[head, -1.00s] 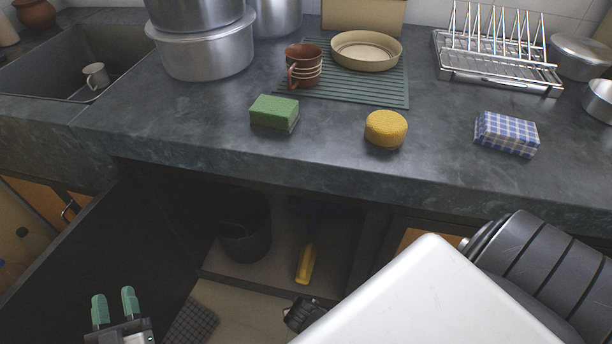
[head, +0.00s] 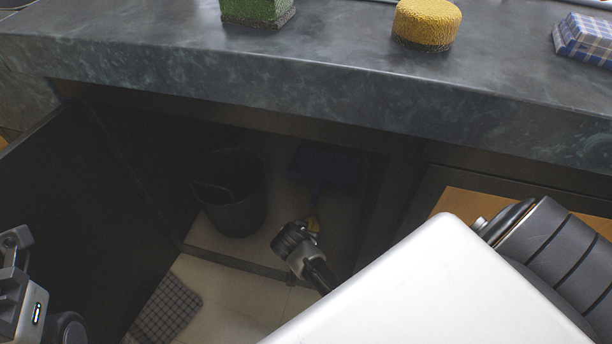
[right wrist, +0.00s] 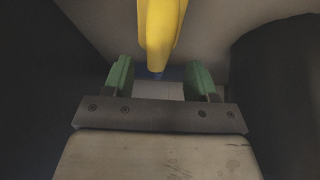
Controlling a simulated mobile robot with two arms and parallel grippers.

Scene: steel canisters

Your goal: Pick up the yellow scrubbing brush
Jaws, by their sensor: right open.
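A long yellow handle (right wrist: 160,32) hangs into the top of the right wrist view. Its end lies between the two green fingertips of my right gripper (right wrist: 158,78). The fingers stand apart, with a visible gap on each side of the handle. In the head view my right gripper (head: 294,240) reaches into the open cabinet and covers most of the handle. A round yellow scrubber (head: 427,20) with a dark base sits on the counter.
The dark counter (head: 300,85) overhangs the cabinet. A dark bucket (head: 232,205) stands left of my right gripper. The open cabinet door (head: 60,220) is at the left. A green sponge (head: 257,10) and a blue checked cloth (head: 585,38) sit on the counter.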

